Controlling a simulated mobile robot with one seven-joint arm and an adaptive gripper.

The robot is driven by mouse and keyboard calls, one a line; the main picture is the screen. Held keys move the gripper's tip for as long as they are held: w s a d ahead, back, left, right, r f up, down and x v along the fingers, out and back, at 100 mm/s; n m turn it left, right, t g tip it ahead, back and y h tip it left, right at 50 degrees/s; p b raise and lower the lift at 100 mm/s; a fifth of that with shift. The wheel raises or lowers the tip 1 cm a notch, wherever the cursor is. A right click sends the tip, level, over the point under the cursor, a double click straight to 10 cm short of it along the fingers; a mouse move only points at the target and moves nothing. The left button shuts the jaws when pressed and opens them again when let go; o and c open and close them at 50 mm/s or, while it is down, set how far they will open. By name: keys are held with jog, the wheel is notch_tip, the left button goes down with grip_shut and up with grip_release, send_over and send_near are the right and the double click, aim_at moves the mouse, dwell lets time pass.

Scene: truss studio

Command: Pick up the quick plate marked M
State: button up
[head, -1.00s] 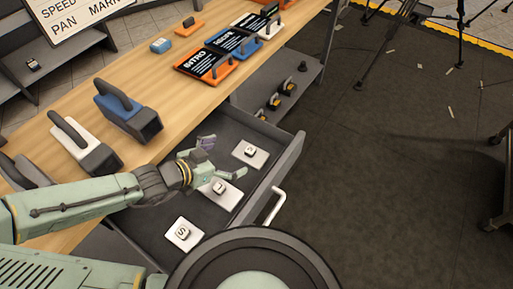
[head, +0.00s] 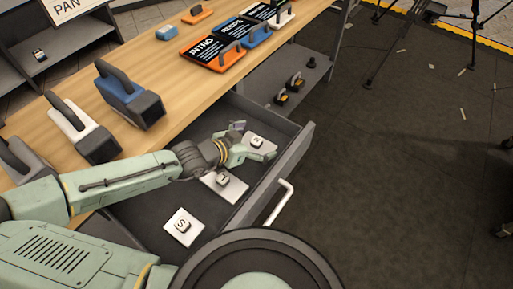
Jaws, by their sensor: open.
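Three pale plates, each with a raised lettered block, lie in an open drawer (head: 160,238). The near plate (head: 184,227) reads S. The middle plate (head: 232,189) is partly covered by my arm, and its letter is too small to read surely. The far plate (head: 259,141) lies between and under my gripper's fingers, and its letter is also too small to read. My gripper (head: 253,141) is open, with one finger on each side of the far plate's block in this view. I cannot tell whether it touches the plate.
The drawer's front wall and white handle (head: 280,203) stand to the right. The wooden bench top (head: 165,75) holds blue and white handled tools (head: 130,95) and several handled boards (head: 212,55). A lower shelf (head: 310,80) holds small dark items.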

jog(key=c, duration=1.8)
